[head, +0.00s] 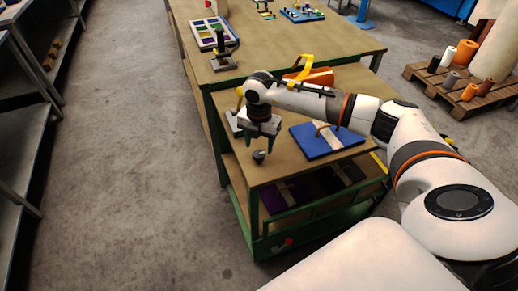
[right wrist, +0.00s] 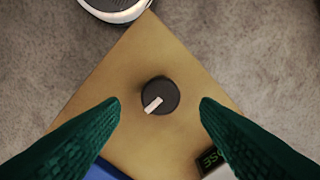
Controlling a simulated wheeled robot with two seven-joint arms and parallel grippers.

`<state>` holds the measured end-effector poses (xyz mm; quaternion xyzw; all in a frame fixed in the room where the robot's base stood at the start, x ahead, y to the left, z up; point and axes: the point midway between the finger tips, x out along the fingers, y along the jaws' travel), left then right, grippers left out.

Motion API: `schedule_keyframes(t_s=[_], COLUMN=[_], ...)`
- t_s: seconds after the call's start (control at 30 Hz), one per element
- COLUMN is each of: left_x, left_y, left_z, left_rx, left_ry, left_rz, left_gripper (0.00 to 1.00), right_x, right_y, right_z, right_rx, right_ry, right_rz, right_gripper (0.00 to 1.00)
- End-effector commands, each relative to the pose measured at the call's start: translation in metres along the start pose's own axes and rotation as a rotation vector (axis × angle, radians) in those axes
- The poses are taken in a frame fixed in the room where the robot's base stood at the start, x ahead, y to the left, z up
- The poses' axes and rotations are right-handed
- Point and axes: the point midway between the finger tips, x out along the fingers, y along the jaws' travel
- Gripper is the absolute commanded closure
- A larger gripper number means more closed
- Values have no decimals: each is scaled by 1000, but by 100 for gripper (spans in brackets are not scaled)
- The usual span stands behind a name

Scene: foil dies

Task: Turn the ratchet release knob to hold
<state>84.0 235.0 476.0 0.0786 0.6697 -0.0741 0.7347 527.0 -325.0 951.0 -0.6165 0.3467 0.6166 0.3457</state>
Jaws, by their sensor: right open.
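The knob (right wrist: 161,95) is round and black with a white pointer bar. In the right wrist view the bar points to the lower left. It sits near the corner of the brown table top (right wrist: 160,45); in the head view the knob (head: 258,157) is small and dark at the table's near left edge. My right gripper (head: 259,149) is open above the knob. In the right wrist view its green fingers (right wrist: 160,103) stand apart on either side of the knob, with gaps on both sides. My left gripper is in neither view.
A blue board (head: 322,147) with a pale strip lies right of the knob. A dark label (right wrist: 209,158) with green letters, partly hidden, shows "OSE". A black-handled press (head: 222,55) stands on the table behind. The floor left of the table is clear.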

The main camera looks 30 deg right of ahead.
Motion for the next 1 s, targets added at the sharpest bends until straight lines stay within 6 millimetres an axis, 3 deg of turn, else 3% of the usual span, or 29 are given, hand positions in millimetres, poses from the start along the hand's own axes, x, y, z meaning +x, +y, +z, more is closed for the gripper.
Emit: schedule_keyframes(t_s=[0.23, 0.63, 0.9, 1.0], left_x=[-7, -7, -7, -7], left_y=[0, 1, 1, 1], left_z=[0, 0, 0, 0], left_rx=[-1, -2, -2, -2], left_ry=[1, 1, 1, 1], left_rz=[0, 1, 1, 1], left_gripper=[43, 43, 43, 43], right_x=[34, 41, 41, 41], right_y=[0, 0, 0, 0], right_z=[1, 1, 1, 1], right_rx=[-1, -2, -2, -3], right_ry=[-1, -1, -1, -1], right_rz=[0, -2, -2, -2], right_gripper=[44, 44, 87, 87])
